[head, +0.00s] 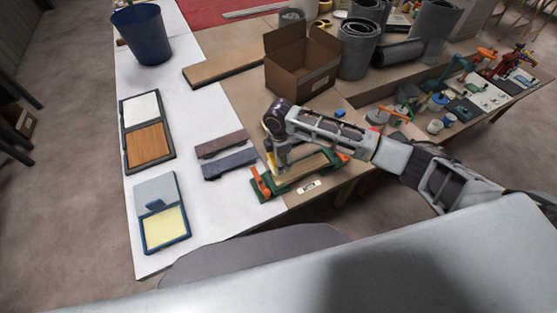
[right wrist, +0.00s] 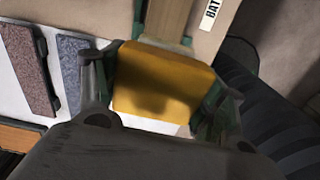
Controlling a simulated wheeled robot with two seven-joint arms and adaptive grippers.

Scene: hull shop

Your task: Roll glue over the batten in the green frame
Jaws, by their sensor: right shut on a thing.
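The green frame (head: 300,184) lies on the table near its front edge, with orange clamps at both ends. The pale wooden batten (head: 308,166) lies in it; in the right wrist view the batten (right wrist: 166,18) runs up from the far side of the roller. My right gripper (head: 277,160) is over the left end of the frame. It is shut on the yellow glue roller (right wrist: 160,82), which shows between its fingers. In the head view the gripper mostly hides the roller. I cannot tell whether the roller touches the batten. My left gripper is not in view.
A blue tray (head: 144,236) with a pale yellow pad stands front left. Two dark strips, one brownish (head: 222,143) and one blue-grey (head: 230,163), lie left of the frame. A cardboard box (head: 300,75) stands behind.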

